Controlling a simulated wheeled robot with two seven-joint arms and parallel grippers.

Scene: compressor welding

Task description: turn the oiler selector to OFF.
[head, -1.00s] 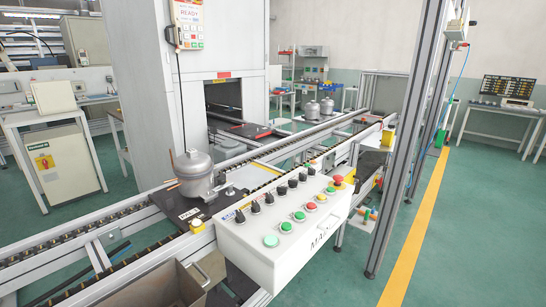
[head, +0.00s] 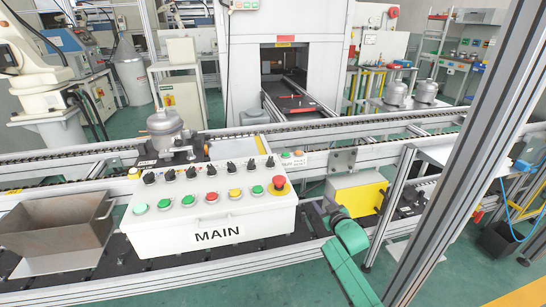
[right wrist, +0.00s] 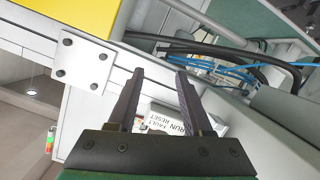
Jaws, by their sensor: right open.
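The white control box marked MAIN (head: 258,229) stands in the middle of the head view. A row of several black selector knobs (head: 191,173) runs along its rear edge. Their labels are too small to read, so I cannot tell which is the oiler selector or where it points. My right gripper (head: 323,209) is just right of the box, apart from the knobs. In the right wrist view its two dark fingers (right wrist: 158,95) are open with nothing held between them. Beyond them is a white panel lettered RUN, FAULT, RESET (right wrist: 168,122). My left gripper is not in view.
Coloured push buttons and a red emergency stop (head: 278,184) line the box's front. A metal bin (head: 50,226) stands left. A compressor (head: 163,124) sits on the conveyor behind. A yellow box (head: 356,194) and an aluminium post (head: 462,150) are to the right.

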